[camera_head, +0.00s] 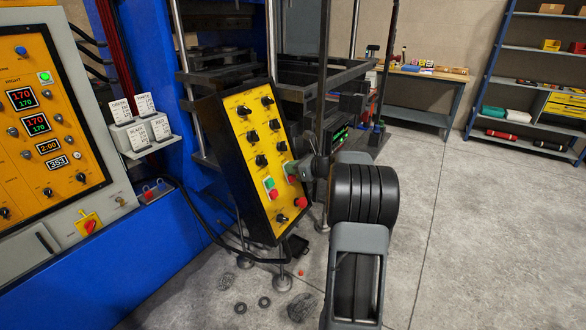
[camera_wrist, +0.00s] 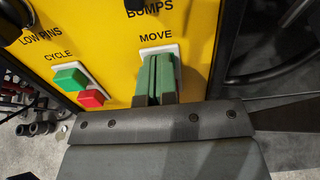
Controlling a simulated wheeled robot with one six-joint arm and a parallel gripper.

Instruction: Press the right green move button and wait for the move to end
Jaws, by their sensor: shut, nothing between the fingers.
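The yellow control panel (camera_head: 246,135) stands tilted in the middle of the head view, with its lower right part in front of my gripper (camera_head: 298,171). In the wrist view, my gripper (camera_wrist: 157,78) is shut and empty, its two green-looking fingers side by side over the white plate (camera_wrist: 146,52) under the label MOVE. The green move button (camera_head: 289,167) shows only as a small patch in the head view; in the wrist view the fingers hide it. The fingertips are at the button or very close; I cannot tell whether they touch or press it.
Left of the fingers are the green cycle button (camera_wrist: 70,79) and the red cycle button (camera_wrist: 91,98). A red knob (camera_head: 300,202) sits at the panel's lower right. Black cables hang below the panel. Open concrete floor (camera_head: 460,220) lies to the right.

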